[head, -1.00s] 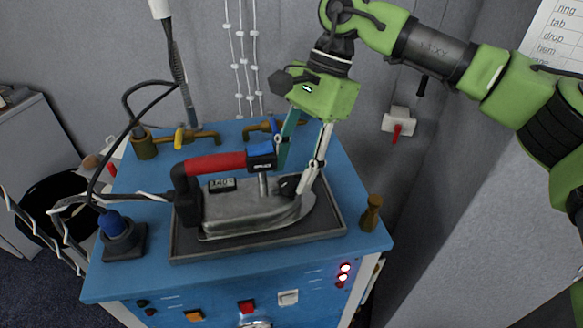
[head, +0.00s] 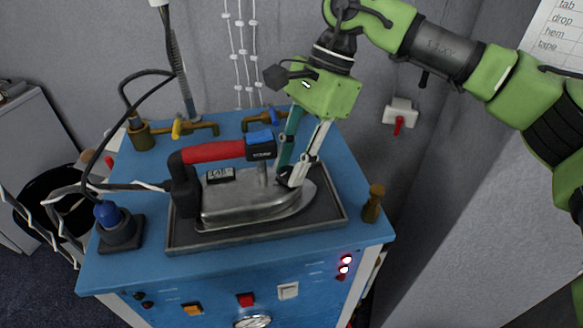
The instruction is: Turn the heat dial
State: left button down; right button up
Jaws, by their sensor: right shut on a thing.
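A grey metal iron (head: 245,204) with a red handle (head: 213,152) and a blue-and-black front block (head: 261,145) sits in a dark tray (head: 240,239). The heat dial, a small black knob (head: 284,176), is on top of the iron towards its nose, partly hidden by the fingers. My right gripper (head: 289,181) reaches down from above, one teal and one white finger, shut on the dial. My left gripper is not in view.
A blue-topped socket (head: 118,228) and cable stand left; a brass peg (head: 373,204) stands right. Buttons and a gauge (head: 253,322) are on its front.

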jog(key=shift+f+m+t+b, duration=0.2)
jog(key=shift+m+t+b, duration=0.1)
jog(key=shift+m+b, duration=0.4)
jog(key=shift+s+r, duration=0.1)
jog(key=shift+r, duration=0.1)
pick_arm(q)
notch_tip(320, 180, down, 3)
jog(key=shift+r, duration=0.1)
pick_arm(e)
jog(key=o, duration=1.1)
jog(key=v, duration=1.2)
jog(key=shift+d, duration=0.2)
